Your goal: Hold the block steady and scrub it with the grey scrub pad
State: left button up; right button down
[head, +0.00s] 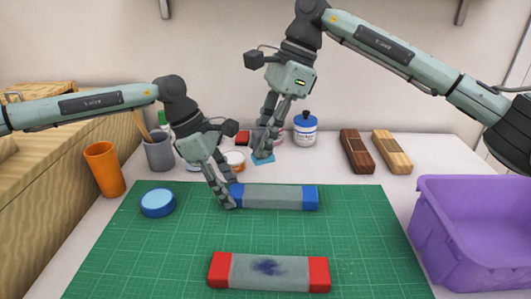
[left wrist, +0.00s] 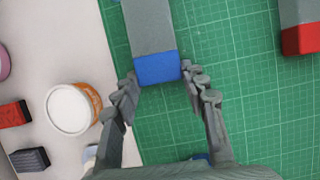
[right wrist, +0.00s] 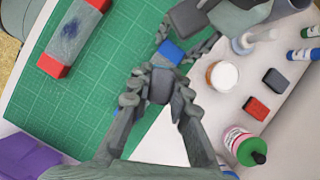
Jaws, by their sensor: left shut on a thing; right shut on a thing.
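A long grey block with blue ends (head: 272,197) lies flat on the green mat. My left gripper (head: 230,196) is shut on its left blue end; in the left wrist view that blue end (left wrist: 157,67) lies between the fingers. My right gripper (head: 263,150) is raised above and behind the block. It is shut on the small grey scrub pad (right wrist: 160,86); in the head view a light-blue edge shows at its fingertips. The pad is apart from the block. A second grey block with red ends (head: 300,272) and a dark blue stain lies nearer the front.
The green cutting mat (head: 120,260) is clear between the blocks. A blue round tin (head: 158,203) sits at its left. An orange cup (head: 104,170) stands farther left. Jars and two wooden pieces (head: 392,150) line the back. A purple bin (head: 478,205) stands right.

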pick_arm(q)
jog(key=o, duration=1.5)
jog(key=shift+r, duration=0.1)
jog(key=v, duration=1.1)
jog(key=shift+a+r, duration=0.25)
jog(key=shift+r, duration=0.1)
